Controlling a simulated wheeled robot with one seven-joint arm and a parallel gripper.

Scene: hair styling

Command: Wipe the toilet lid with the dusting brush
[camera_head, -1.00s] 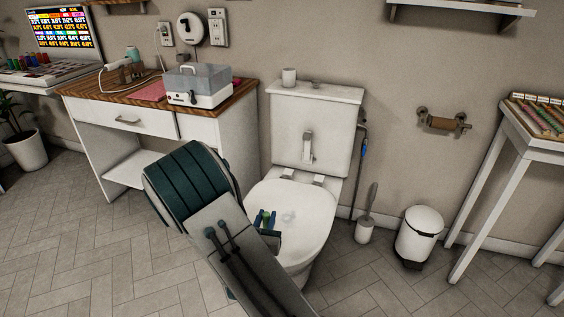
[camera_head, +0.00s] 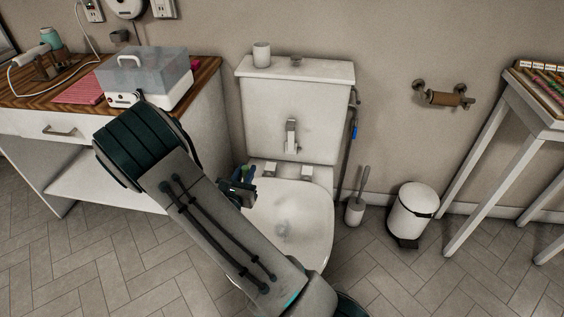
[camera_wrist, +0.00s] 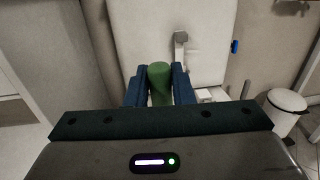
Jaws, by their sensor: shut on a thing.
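The white toilet lid (camera_head: 295,215) is down, with faint greyish marks near its middle. My gripper (camera_head: 243,178) is over the lid's back left edge, close to the tank. In the wrist view my gripper (camera_wrist: 159,88) is shut on a green cylindrical handle, which I take as the dusting brush (camera_wrist: 160,80). The brush's bristles are hidden, so I cannot tell whether they touch the lid. The toilet tank (camera_head: 270,115) stands behind the lid and also fills the upper middle of the wrist view.
A white desk (camera_head: 95,165) with a clear-lidded box (camera_head: 150,85) stands left of the toilet. A toilet brush (camera_head: 356,205) and a white pedal bin (camera_head: 412,212) stand to the right. A cup (camera_head: 261,54) sits on the tank. The floor ahead of the bin is clear.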

